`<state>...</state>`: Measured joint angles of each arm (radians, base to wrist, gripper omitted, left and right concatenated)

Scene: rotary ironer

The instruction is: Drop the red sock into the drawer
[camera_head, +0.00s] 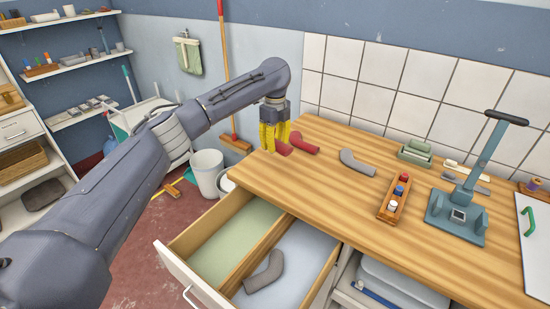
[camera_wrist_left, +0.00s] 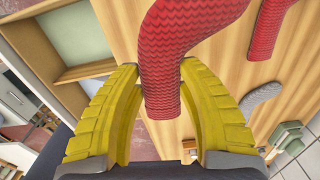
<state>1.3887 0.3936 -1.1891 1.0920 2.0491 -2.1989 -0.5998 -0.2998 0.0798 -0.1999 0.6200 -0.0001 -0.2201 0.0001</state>
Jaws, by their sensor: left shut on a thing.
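My left gripper (camera_head: 273,138), with yellow fingers, is at the left back edge of the wooden counter, shut on a red sock (camera_head: 284,149). In the left wrist view this patterned red sock (camera_wrist_left: 172,60) is between the two fingers and extends up past them. A second red sock (camera_head: 304,143) lies on the counter just right of the gripper. The open drawer (camera_head: 178,270) is below the counter's front. It has a green-floored left compartment (camera_head: 234,238) and a pale blue right compartment (camera_head: 304,250). A grey sock (camera_head: 265,273) lies in the right one. My right gripper is out of view.
Another grey sock (camera_head: 357,162) lies on the counter. Further right are a wooden holder with small bottles (camera_head: 393,200), a green box (camera_head: 415,152) and a blue-grey stand (camera_head: 457,215). A white bucket (camera_head: 207,172) stands on the floor behind the drawer. The counter's front left is clear.

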